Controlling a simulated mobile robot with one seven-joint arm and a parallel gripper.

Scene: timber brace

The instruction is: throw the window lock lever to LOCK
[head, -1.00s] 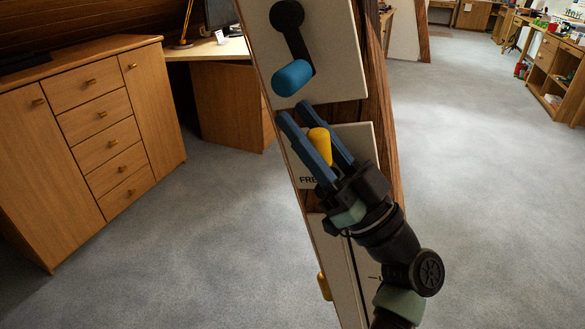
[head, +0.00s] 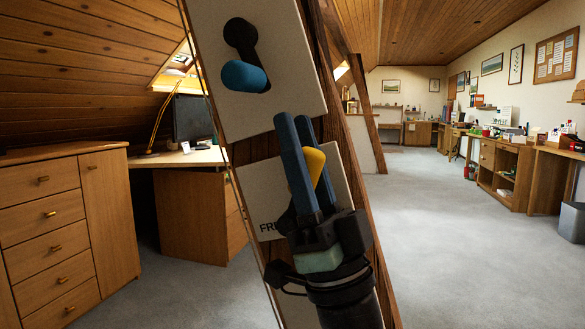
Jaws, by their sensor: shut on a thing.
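A yellow lever knob (head: 315,163) stands on the middle pale panel (head: 262,196) of the slanted timber brace. Black lettering beginning "FRE" shows at the panel's lower left; the rest is hidden behind my gripper, and I see no LOCK marking. My gripper (head: 294,120) has its two blue fingers pointing up the brace, closed on the yellow knob, which shows beside and between them. The lever's base is hidden by the fingers.
An upper panel (head: 290,75) carries a blue-knobbed lever (head: 244,77) close above my fingertips. The timber brace (head: 342,165) runs behind the panels. A wooden cabinet (head: 65,225) and desk (head: 185,205) stand left. Open grey floor (head: 450,245) lies right.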

